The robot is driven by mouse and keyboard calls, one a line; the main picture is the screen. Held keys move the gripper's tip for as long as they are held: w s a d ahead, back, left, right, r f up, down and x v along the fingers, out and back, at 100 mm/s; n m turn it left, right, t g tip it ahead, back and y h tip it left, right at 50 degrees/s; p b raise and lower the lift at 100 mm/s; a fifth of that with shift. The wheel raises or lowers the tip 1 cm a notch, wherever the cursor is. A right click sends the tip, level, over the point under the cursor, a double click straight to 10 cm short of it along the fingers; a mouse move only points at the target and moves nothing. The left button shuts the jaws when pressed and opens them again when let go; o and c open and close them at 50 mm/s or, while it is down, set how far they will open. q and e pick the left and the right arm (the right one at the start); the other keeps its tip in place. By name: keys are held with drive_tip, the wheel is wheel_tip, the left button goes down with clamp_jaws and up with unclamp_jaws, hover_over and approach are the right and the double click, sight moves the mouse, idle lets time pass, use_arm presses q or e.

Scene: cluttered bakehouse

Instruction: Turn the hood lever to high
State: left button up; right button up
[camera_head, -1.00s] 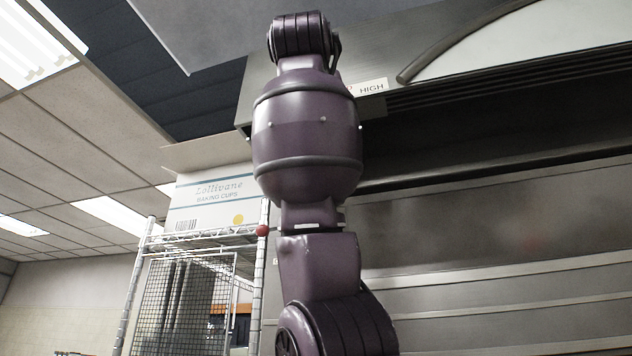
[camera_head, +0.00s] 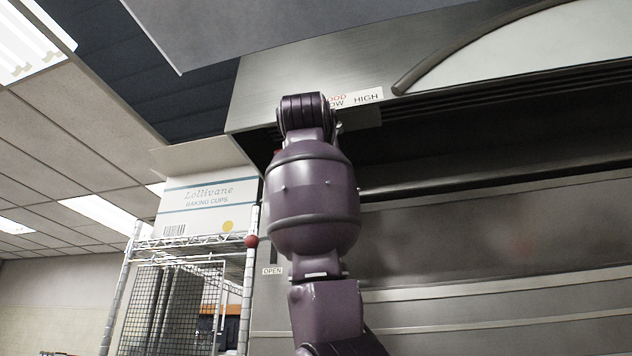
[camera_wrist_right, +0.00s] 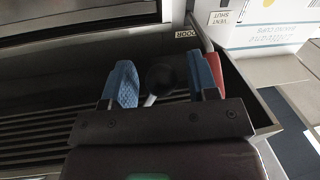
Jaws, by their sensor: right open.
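The hood's LOW/HIGH label (camera_head: 357,99) is on the hood's front edge in the head view, partly covered by my right arm. The lever is hidden there. In the right wrist view, a black knob on a pale stem (camera_wrist_right: 166,74), which looks like the hood lever, stands between the two blue fingertips of my right gripper (camera_wrist_right: 161,72). The gripper is open, with a gap showing on the left of the knob; contact on the right is unclear. The lever's setting cannot be told. My left gripper is not in view.
A baking cups box (camera_head: 208,206) sits on a wire rack (camera_head: 190,243) left of the oven. A grey panel (camera_head: 270,25) hangs above.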

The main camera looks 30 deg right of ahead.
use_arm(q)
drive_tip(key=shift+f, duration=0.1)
use_arm(e)
drive_tip(key=shift+a, duration=0.1)
drive_tip(key=shift+c, duration=1.1)
clamp_jaws()
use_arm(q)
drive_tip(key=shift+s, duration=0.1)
